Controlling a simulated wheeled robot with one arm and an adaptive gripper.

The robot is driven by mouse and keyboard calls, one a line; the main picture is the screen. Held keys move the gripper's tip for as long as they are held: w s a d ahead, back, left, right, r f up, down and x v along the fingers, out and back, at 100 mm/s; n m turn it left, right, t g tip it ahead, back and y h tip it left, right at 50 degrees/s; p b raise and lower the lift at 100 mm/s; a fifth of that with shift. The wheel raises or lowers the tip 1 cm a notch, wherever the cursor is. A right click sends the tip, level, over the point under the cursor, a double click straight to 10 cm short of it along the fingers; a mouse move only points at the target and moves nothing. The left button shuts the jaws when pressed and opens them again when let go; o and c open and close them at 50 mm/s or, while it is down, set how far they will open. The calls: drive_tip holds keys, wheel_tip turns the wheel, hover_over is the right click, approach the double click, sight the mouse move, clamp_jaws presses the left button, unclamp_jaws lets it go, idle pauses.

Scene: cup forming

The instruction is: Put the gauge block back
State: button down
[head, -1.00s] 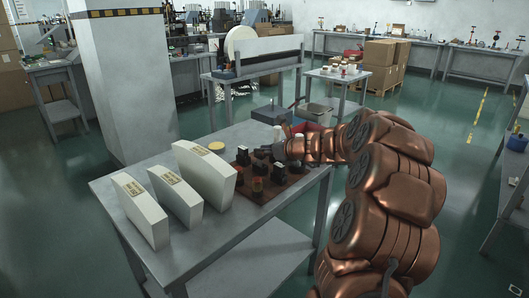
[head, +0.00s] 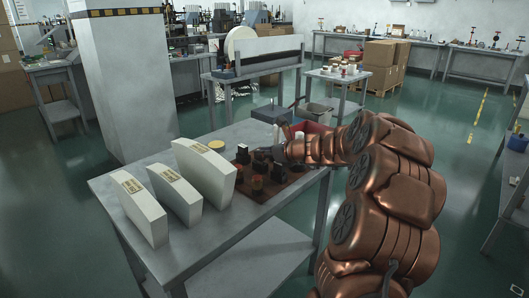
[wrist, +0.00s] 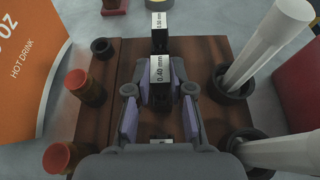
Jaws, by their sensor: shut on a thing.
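My gripper (wrist: 158,100) is shut on a black gauge block (wrist: 160,84) with a white label reading 0.40 mm, one purple-padded finger on each side. A brown wooden rack (wrist: 120,62) lies below. Another black block (wrist: 159,40), labelled 0.50 mm, stands just beyond the held one. A third small label (wrist: 161,140) shows nearer, mostly hidden by my gripper. In the head view my gripper (head: 282,154) is over the rack's far right part (head: 290,188). I cannot tell whether the held block touches the rack.
Red-topped plugs (wrist: 80,84) line the rack's left side, and white cylinders (wrist: 262,48) in black holders line its right.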

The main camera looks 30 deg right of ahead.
drive_tip(key=shift+f, duration=0.35)
drive_tip(key=c, duration=0.9)
unclamp_jaws()
drive_tip(key=shift+c, duration=0.2)
drive_tip(key=v, duration=1.2)
